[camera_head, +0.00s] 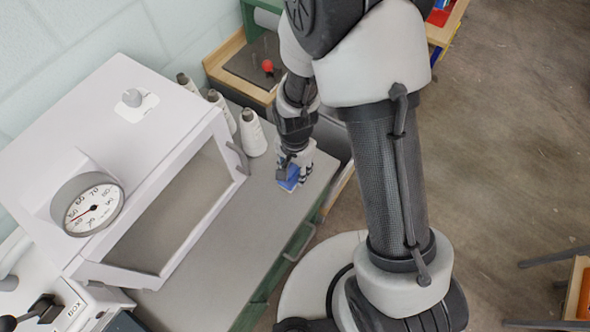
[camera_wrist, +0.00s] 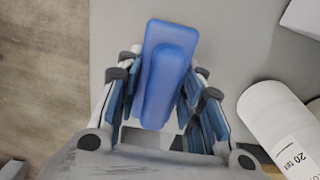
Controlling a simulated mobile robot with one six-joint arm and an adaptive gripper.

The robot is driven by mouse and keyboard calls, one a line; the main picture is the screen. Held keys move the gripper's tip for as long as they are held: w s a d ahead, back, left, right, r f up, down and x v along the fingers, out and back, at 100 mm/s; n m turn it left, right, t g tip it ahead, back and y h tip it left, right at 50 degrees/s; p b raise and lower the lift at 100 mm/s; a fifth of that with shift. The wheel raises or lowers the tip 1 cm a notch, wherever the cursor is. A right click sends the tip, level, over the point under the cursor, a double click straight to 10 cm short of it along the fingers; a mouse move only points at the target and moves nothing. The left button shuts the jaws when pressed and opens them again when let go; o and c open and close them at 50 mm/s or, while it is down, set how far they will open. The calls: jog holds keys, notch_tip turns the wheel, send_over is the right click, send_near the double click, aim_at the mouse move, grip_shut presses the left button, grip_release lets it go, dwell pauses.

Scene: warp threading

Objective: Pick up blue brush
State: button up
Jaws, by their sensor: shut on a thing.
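The blue brush (camera_wrist: 165,70) is between the fingers of my gripper (camera_wrist: 163,100) in the wrist view, its long block shape pointing up the picture. The gripper's fingers are closed against both of its sides. In the head view, my gripper (camera_head: 293,170) is low over the right edge of the grey bench top. A small part of the blue brush (camera_head: 289,180) shows under the fingers there. I cannot tell whether the brush touches the bench or is slightly above it.
Several white thread cones (camera_head: 252,133) stand on the bench (camera_head: 255,200) just left of my gripper; one cone (camera_wrist: 278,120) shows at right in the wrist view. A white cabinet (camera_head: 150,170) with a dial (camera_head: 92,205) fills the left. A wooden-edged tray (camera_head: 240,70) lies behind.

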jog(key=shift+r, duration=0.1)
notch_tip(320, 180, up, 20)
jog(key=p, duration=0.6)
jog(key=o, duration=0.7)
jog(key=shift+c, duration=0.2)
jog(key=c, duration=0.4)
jog(key=shift+f, duration=0.2)
